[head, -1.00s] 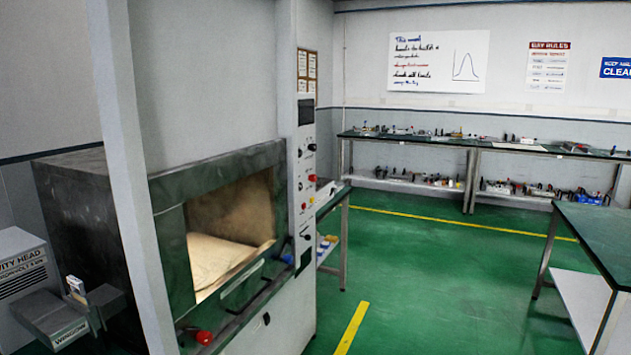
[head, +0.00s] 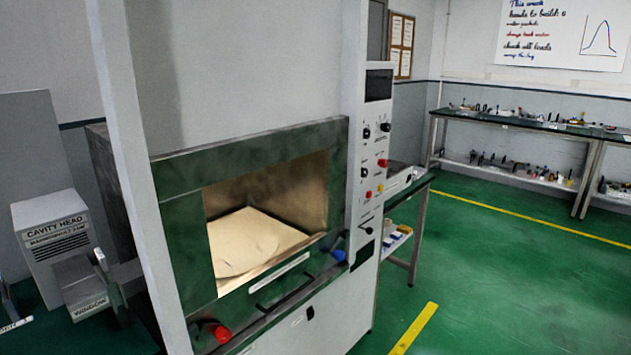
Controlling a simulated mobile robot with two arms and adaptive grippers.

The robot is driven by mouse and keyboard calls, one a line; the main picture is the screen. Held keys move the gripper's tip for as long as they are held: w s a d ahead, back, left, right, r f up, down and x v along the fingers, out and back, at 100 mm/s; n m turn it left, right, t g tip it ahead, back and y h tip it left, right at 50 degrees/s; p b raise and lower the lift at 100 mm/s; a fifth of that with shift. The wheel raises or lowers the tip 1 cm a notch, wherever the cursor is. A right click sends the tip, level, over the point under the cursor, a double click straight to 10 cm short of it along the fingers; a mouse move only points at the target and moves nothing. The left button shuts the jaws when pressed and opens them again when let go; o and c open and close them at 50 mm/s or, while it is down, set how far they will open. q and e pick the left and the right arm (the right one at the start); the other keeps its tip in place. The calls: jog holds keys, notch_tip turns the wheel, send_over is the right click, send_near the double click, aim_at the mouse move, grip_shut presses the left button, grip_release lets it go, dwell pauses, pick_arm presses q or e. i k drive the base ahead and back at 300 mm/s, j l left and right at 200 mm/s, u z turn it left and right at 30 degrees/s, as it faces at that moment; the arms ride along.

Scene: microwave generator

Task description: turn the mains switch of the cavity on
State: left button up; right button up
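The open cavity (head: 265,225) is a dark-framed chamber with a lit tan interior, left of centre. A narrow, pale control panel (head: 371,165) stands at its right edge. The panel carries a dark display (head: 378,85), black knobs (head: 366,132), red and yellow buttons, and a small black lever-like part (head: 365,222). The labels are too small to read, so I cannot tell which control is the mains switch or how it is set. A grey box marked CAVITY HEAD (head: 55,240) stands at the left. Neither of my grippers is in view.
A red knob (head: 222,334) and a blue knob (head: 338,255) sit along the cavity's lower front edge. A grey upright post (head: 140,180) rises left of the opening. A side bench (head: 408,190) stands behind the panel. The green floor (head: 480,290) at the right is clear.

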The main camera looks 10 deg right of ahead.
aim_at(383, 163)
jog(key=i+l, duration=0.1)
jog(key=l, duration=0.25)
jog(key=i+l, duration=0.1)
jog(key=l, duration=0.3)
jog(key=i+l, duration=0.15)
jog(key=l, duration=0.2)
jog(key=i+l, duration=0.1)
jog(key=l, duration=0.3)
jog(key=i+l, duration=0.1)
jog(key=l, duration=0.25)
jog(key=i+l, duration=0.1)
jog(key=l, duration=0.3)
